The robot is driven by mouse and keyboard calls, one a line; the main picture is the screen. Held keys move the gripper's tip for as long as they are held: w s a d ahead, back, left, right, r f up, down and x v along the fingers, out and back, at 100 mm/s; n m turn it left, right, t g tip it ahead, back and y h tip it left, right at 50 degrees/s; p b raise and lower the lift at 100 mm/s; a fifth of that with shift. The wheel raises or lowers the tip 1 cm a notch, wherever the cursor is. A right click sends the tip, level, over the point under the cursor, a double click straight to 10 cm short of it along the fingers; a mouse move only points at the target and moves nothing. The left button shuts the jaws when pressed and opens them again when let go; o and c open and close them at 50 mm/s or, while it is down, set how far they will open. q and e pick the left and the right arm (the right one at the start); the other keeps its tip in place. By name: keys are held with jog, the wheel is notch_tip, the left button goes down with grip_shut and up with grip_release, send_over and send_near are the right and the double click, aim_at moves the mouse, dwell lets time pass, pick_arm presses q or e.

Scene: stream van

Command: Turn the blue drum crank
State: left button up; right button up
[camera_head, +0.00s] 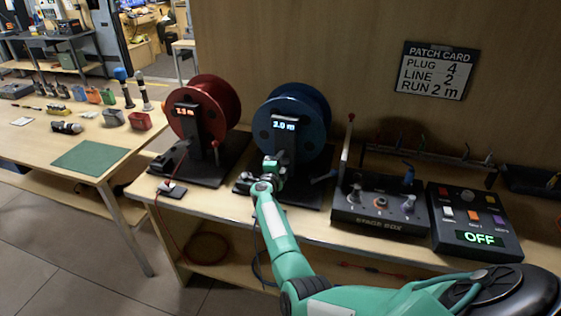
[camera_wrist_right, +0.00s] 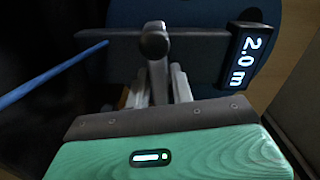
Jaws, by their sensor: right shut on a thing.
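The blue drum (camera_head: 300,118) stands on a dark base in the middle of the bench. Its lit display (camera_head: 284,125) reads 2.0 m, clear in the right wrist view (camera_wrist_right: 245,60). My right gripper (camera_head: 268,178) is low at the front of the drum's dark post. In the right wrist view its fingers (camera_wrist_right: 163,88) are shut on a grey, round-ended piece, seemingly the crank (camera_wrist_right: 153,42). The fingers and post hide part of the crank. My left gripper is not in view.
A red drum (camera_head: 209,106) stands close on the left. The stage box (camera_head: 380,218) and a switch box (camera_head: 474,232) showing OFF are on the right. A patch card (camera_head: 436,70) reads PLUG 4, LINE 2, RUN 2 m. A blue rod-like piece (camera_wrist_right: 50,73) runs beside the gripper.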

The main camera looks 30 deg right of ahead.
dwell(0.5)
jog(key=o, duration=0.8)
jog(key=shift+a+f, duration=0.1)
jog(key=shift+a, duration=0.05)
